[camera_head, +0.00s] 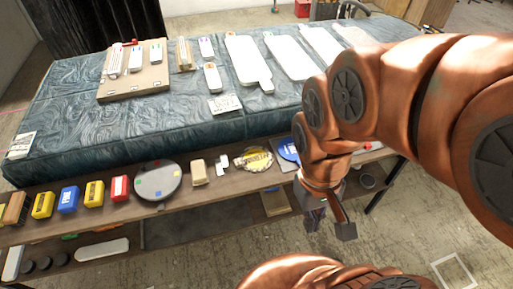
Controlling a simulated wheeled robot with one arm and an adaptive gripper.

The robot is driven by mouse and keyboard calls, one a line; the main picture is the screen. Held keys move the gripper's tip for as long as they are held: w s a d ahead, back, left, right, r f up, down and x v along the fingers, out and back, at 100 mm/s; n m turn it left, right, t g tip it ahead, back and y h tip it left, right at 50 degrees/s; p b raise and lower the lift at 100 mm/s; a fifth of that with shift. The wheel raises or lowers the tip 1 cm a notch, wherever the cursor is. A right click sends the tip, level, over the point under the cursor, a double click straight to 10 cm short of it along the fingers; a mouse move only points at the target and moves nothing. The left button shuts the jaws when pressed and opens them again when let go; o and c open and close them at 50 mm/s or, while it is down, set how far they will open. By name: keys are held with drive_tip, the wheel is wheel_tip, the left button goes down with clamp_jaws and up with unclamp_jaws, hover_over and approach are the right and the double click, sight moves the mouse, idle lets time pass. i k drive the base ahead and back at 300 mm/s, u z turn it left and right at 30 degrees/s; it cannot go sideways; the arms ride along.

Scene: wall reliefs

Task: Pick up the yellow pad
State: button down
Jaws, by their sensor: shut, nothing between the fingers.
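Several yellow things lie on the front wooden shelf, and I cannot tell which is the pad. A yellow block (42,205) sits at the left, and another yellow block (94,194) stands between a blue block (68,200) and a red block (120,188). A round yellow-and-white item (254,158) with dark lettering lies near the shelf's middle. My gripper (331,224) is shut and empty, pointing down in front of the shelf's right part, apart from these things. My arm hides part of the right side.
Behind is a dark blue padded table (60,120) with white boards (245,60) and a brown board (130,90). Open floor lies in front.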

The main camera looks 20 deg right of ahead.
sight(254, 159)
drive_tip(key=i, duration=0.35)
drive_tip(key=u, duration=2.75)
drive_tip(key=k, duration=0.35)
drive_tip(key=z, duration=1.4)
